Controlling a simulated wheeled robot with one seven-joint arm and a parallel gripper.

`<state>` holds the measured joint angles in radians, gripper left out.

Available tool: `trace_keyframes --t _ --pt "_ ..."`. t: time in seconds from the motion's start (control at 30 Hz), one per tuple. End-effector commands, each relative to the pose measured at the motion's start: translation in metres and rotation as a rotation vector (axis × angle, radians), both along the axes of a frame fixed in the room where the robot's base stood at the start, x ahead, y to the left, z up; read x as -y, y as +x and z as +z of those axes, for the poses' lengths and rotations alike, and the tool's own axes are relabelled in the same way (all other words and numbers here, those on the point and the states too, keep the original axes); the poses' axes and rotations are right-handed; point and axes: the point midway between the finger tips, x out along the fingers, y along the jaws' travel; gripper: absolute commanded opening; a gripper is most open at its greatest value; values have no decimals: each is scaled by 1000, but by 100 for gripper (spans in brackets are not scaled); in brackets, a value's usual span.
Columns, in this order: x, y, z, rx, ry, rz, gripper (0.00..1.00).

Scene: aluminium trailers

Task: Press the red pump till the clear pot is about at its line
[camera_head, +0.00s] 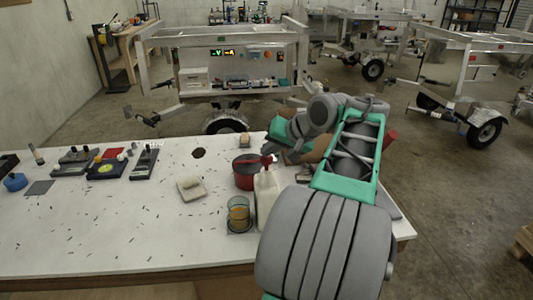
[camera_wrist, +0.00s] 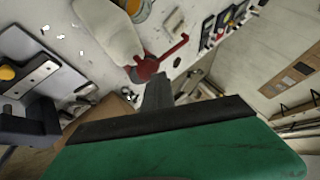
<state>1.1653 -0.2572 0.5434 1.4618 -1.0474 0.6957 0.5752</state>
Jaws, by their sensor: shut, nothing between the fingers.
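The white bottle (camera_head: 267,197) stands upright near the table's front edge, and the red pump (camera_head: 268,161) is on its top. In the wrist view the bottle (camera_wrist: 108,28) lies at upper left, with the red pump head (camera_wrist: 146,69) at its end. The clear pot (camera_head: 239,214) stands left of the bottle on a dark base and holds amber liquid up to somewhat over half. I cannot make out its line. Part of the pot (camera_wrist: 134,8) shows at the wrist view's top edge. My gripper (camera_wrist: 157,88) is shut and empty, its tips close by the pump head; contact is unclear.
A pale block on a tray (camera_head: 191,188) lies to the left. Dark devices (camera_head: 106,168) and a blue round item (camera_head: 15,182) are at far left. The table's (camera_head: 120,225) middle left holds only small dark scraps.

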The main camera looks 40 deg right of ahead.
Motion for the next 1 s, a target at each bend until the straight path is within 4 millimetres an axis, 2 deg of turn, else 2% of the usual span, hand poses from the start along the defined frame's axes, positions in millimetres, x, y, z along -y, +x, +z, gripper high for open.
trace_keyframes --t 0.13,0.53,1.0 --pt "0 0 12 1 0 -1 0" --pt "0 0 16 2 -3 0 0" --pt "0 0 64 3 -3 -1 0"
